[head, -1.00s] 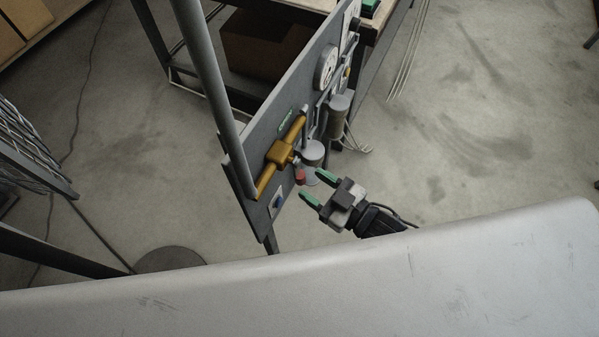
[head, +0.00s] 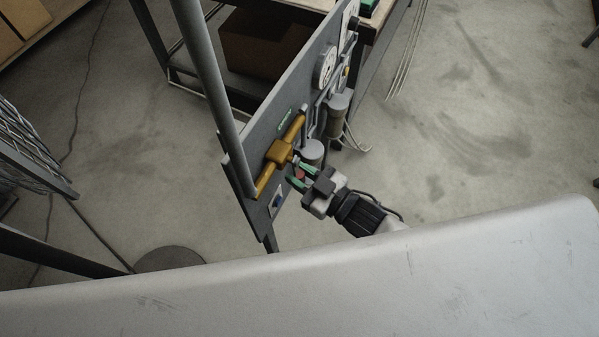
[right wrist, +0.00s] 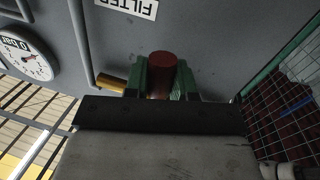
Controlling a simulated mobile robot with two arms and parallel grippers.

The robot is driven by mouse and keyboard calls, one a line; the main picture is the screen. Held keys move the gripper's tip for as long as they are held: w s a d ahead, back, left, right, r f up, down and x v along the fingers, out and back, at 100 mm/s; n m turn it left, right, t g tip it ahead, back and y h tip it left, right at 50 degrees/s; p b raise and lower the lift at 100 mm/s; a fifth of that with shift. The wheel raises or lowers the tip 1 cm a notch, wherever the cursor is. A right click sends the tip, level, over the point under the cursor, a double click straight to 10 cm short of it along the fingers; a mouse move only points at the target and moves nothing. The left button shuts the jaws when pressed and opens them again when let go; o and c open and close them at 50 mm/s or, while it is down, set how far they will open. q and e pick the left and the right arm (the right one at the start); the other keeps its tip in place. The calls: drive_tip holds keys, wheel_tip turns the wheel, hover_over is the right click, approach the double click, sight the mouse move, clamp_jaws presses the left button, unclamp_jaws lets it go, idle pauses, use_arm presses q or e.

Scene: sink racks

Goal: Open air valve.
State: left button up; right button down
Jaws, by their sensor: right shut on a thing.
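The red valve knob (head: 299,175) sits low on the grey upright panel (head: 240,160), beside the yellow-brown pipe fitting (head: 279,152). My right gripper (head: 298,174) reaches in from the right, with its green fingers on either side of the knob. In the right wrist view the knob shows as a dark red cylinder (right wrist: 162,72) between the two green fingers, which are shut on it. The valve body behind the knob is mostly hidden. My left gripper is not in view.
Grey cylindrical filter units (head: 338,108) and a round white gauge (head: 326,66) are mounted on the panel. A grey post (head: 205,75) rises at its left. A workbench (head: 372,45) stands behind. Open floor (head: 480,130) lies to the right.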

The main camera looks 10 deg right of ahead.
sight(300, 127)
drive_tip(key=shift+w, duration=0.1)
drive_tip(key=w+d+r+n+y, duration=0.1)
drive_tip(key=n, duration=0.3)
drive_tip(key=w+d+r+n+y, duration=0.1)
drive_tip(key=w+r+n, duration=0.1)
drive_tip(key=n, duration=0.3)
drive_tip(key=w+d+r+n, duration=0.1)
drive_tip(key=r+n, duration=0.1)
drive_tip(key=n, duration=0.3)
drive_tip(key=shift+w+d+y, duration=0.3)
drive_tip(key=shift+w+y, duration=0.05)
drive_tip(key=shift+y, duration=0.05)
drive_tip(key=shift+w+r+n+g+y, duration=0.1)
drive_tip(key=shift+r+n+g+y, duration=0.35)
drive_tip(key=shift+n, duration=0.65)
drive_tip(key=shift+r+n+g+y, duration=0.15)
drive_tip(key=shift+r+n, duration=0.45)
drive_tip(key=shift+n, duration=0.5)
drive_tip(key=shift+r, duration=0.1)
drive_tip(key=c, duration=0.9)
unclamp_jaws()
drive_tip(key=shift+c, duration=0.2)
